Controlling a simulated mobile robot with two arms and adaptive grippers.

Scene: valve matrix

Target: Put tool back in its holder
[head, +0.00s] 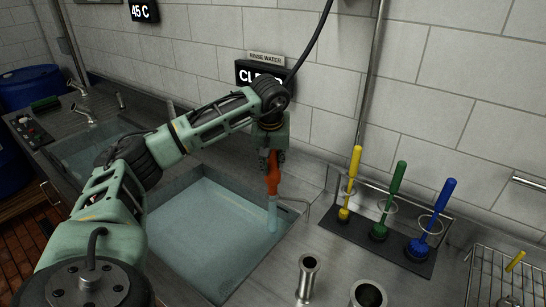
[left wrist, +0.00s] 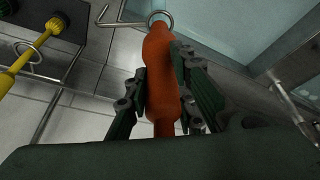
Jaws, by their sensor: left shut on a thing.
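My left gripper (head: 272,165) is shut on the orange handle of a tool (head: 272,182) above the right side of the water basin. The tool hangs about upright. Its lower part looks pale blue and reaches down to the water. In the left wrist view the gripper's fingers (left wrist: 162,95) close on both sides of the orange handle (left wrist: 160,65). A wire ring (left wrist: 161,16) shows at the far end of the handle; I cannot tell whether the tool is inside it. The wire arm (head: 306,205) of this holder stands at the basin's right edge. My right gripper is not in view.
A rack (head: 400,258) holds yellow (head: 350,180), green (head: 392,192) and blue (head: 436,212) brushes to the right. Two metal cylinders (head: 307,275) stand in front of it. A wire basket (head: 505,280) is at the far right. The tiled wall is close behind.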

